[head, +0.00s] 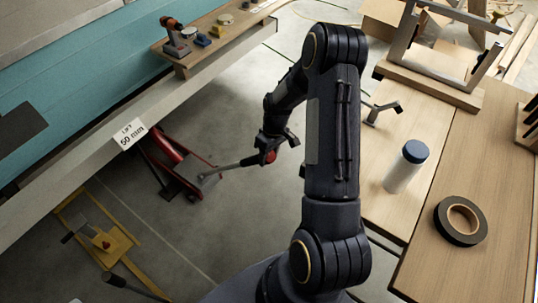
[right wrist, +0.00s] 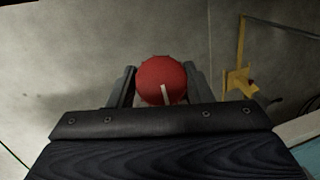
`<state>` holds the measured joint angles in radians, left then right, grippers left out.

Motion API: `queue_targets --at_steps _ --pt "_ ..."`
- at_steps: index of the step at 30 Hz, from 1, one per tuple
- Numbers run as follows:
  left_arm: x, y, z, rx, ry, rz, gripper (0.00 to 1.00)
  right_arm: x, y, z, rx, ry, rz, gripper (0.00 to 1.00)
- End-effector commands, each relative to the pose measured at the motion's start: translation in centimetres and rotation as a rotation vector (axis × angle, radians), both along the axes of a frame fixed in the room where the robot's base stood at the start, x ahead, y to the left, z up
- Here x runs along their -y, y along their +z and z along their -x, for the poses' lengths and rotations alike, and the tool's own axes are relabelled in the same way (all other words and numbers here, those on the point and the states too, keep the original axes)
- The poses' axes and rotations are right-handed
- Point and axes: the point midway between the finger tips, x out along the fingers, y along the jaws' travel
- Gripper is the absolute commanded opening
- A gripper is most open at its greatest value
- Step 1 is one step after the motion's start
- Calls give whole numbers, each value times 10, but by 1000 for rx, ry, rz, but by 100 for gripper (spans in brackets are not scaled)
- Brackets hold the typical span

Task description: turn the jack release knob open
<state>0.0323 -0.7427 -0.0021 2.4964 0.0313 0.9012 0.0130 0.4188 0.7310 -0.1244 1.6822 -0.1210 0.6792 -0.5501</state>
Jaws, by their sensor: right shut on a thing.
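A red floor jack (head: 183,178) stands on the concrete under the edge of the teal camper. Its metal handle (head: 228,168) slopes up to the right and ends in a round red knob (head: 271,157). My right gripper (head: 272,150) is shut on this knob. In the right wrist view the red knob (right wrist: 158,76) sits between the two fingers of the right gripper (right wrist: 162,84), with a pale mark on its face pointing down, slightly right. My left gripper is not in view.
A label reading "LIFT 50 mm" (head: 130,133) hangs on the camper's sill. A yellow frame (head: 98,236) lies on the floor at lower left. A wooden bench (head: 415,220) at right holds a blue-capped bottle (head: 405,168) and black tape (head: 461,220).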

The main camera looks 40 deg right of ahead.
Motion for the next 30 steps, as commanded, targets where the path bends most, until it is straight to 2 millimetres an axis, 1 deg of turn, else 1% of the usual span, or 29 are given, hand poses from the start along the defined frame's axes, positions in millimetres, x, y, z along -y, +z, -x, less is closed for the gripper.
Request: queue_targets --at_steps 8,21,30 --pt "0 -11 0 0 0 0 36 2 -2 0 -28 -125 -100 23" --pt "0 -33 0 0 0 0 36 2 -3 1 -100 -437 -352 23" --pt "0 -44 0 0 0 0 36 2 -2 1 -142 -614 -496 23"
